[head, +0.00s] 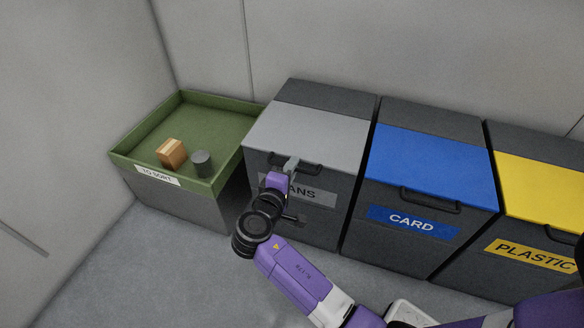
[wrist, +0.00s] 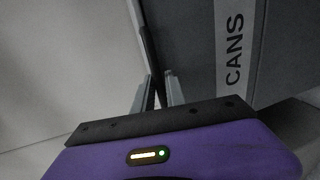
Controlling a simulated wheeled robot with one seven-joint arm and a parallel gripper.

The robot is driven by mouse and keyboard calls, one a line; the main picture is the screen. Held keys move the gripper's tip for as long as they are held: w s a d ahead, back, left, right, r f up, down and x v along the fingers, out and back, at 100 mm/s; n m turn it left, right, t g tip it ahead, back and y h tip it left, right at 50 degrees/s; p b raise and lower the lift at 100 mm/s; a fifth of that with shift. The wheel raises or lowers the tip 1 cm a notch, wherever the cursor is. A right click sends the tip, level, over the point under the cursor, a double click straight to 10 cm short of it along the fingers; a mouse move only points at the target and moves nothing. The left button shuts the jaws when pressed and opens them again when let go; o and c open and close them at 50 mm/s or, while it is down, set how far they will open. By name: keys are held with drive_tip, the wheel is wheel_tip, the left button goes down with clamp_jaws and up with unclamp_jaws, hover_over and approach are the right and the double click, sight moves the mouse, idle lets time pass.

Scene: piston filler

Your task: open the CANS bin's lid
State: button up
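The CANS bin (head: 261,175) is dark grey with a light grey lid (head: 310,132), which lies flat and shut. Its dark bar handle (head: 312,169) is at the lid's front edge, above the CANS label, which my arm partly covers. My gripper (head: 291,164) is at the left part of this handle. In the wrist view my two fingers (wrist: 158,90) stand a small gap apart, with a dark bar (wrist: 147,48) running down to the gap. I cannot tell whether the fingers press on it. The CANS label (wrist: 235,50) shows at the right there.
The blue-lidded CARD bin (head: 432,165) and yellow-lidded PLASTIC bin (head: 545,190) stand to the right, both shut. At the left a green TO SORT tray (head: 205,112) holds a brown box (head: 171,153) and a grey can (head: 201,163). Walls stand behind and left. Floor is open in front.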

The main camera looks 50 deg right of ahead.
clamp_jaws()
idle(1.1)
